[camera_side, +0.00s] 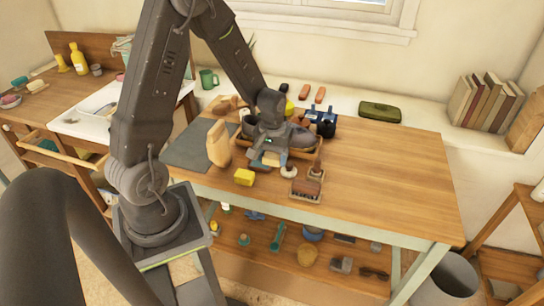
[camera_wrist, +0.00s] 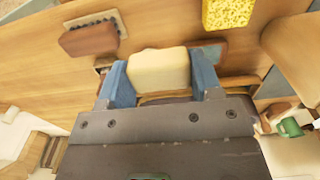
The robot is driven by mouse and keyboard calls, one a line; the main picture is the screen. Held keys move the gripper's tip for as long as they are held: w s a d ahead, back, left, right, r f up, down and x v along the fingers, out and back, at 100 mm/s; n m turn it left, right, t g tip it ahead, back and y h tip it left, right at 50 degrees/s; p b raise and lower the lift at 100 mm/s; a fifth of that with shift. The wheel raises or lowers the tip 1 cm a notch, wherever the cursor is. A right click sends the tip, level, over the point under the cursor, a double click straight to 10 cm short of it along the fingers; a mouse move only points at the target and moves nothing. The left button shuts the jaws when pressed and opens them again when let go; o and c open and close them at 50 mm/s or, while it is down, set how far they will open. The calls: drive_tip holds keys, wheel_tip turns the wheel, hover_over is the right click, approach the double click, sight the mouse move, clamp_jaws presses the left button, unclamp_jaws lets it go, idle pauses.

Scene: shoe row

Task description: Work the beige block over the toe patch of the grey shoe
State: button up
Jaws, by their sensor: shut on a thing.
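In the wrist view the beige block (camera_wrist: 160,68) sits between the two blue fingers of my gripper (camera_wrist: 162,78), which is shut on it. In the side view my gripper (camera_side: 268,157) is low over the front of the cluttered middle of the table, and the block is too small there to tell clearly.
The table's right side (camera_side: 390,175) is clear.

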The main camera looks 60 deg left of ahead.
wheel_tip(320, 180, up, 4)
drive_tip(key=g+y, duration=0.2)
hover_over(303, 133)
drive_tip(key=shift+s+d, duration=0.15)
drive_tip(key=shift+d, duration=0.3)
drive_tip(key=shift+w+a+r, duration=0.3)
drive_tip(key=shift+w+r, duration=0.05)
drive_tip(key=shift+w, duration=0.1)
drive_tip(key=shift+s+a+f, duration=0.15)
drive_tip(key=shift+f, duration=2.45)
drive_tip(key=shift+w+d, duration=0.3)
drive_tip(key=shift+s+a+f, duration=0.1)
drive_tip(key=shift+s+f, duration=0.05)
drive_tip(key=shift+f, duration=0.5)
